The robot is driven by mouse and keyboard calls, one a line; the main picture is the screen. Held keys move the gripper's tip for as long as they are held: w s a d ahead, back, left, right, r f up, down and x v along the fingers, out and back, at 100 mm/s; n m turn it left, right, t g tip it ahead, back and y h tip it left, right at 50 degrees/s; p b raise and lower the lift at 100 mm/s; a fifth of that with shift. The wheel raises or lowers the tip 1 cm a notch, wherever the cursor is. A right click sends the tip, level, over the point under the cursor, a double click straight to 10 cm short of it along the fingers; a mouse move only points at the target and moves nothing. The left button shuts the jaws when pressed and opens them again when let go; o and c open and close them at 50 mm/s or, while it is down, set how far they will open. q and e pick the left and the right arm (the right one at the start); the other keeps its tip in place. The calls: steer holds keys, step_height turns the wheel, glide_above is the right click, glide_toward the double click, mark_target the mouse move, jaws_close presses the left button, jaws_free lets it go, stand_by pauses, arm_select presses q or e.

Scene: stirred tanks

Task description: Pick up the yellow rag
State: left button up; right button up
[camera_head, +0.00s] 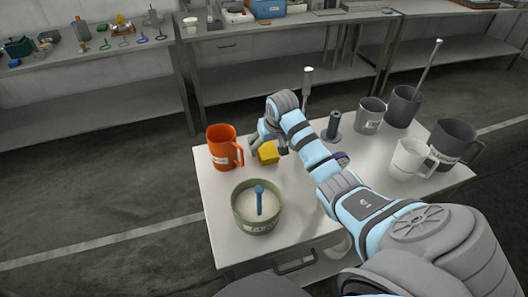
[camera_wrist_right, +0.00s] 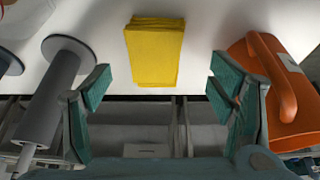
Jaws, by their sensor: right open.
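The yellow rag (camera_head: 267,152) lies on the table, to the right of the orange jug, partly hidden by my right arm. In the right wrist view the rag (camera_wrist_right: 155,50) is a folded yellow block lying just inside the table edge. My right gripper (camera_head: 265,133) is at the far side of the rag. In the wrist view its two teal finger pads stand wide apart, and the gripper (camera_wrist_right: 159,90) is open and empty. The rag lies ahead of the gap between the fingers, apart from them. My left gripper is not in view.
The orange jug (camera_head: 220,148) stands close beside the rag; it also shows in the wrist view (camera_wrist_right: 268,85). A grey flanged cylinder (camera_head: 333,127) stands on the other side. A green bowl (camera_head: 257,218) is at the front. Grey and white jugs (camera_head: 408,158) stand right.

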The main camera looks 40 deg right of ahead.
mark_target(267, 151)
steer(key=x, duration=0.3)
steer(key=b+x, duration=0.1)
steer(key=x, duration=0.2)
steer(key=shift+w+d+r, duration=0.1)
steer(key=shift+d+r, duration=0.05)
steer(key=shift+d, duration=0.15)
steer(key=shift+c, duration=0.2)
steer(key=shift+r, duration=0.1)
steer(key=c, duration=1.1)
steer(key=shift+r, duration=0.1)
step_height(267, 151, up, 20)
steer(key=p, duration=0.2)
steer(key=o, duration=0.5)
steer(key=c, duration=0.5)
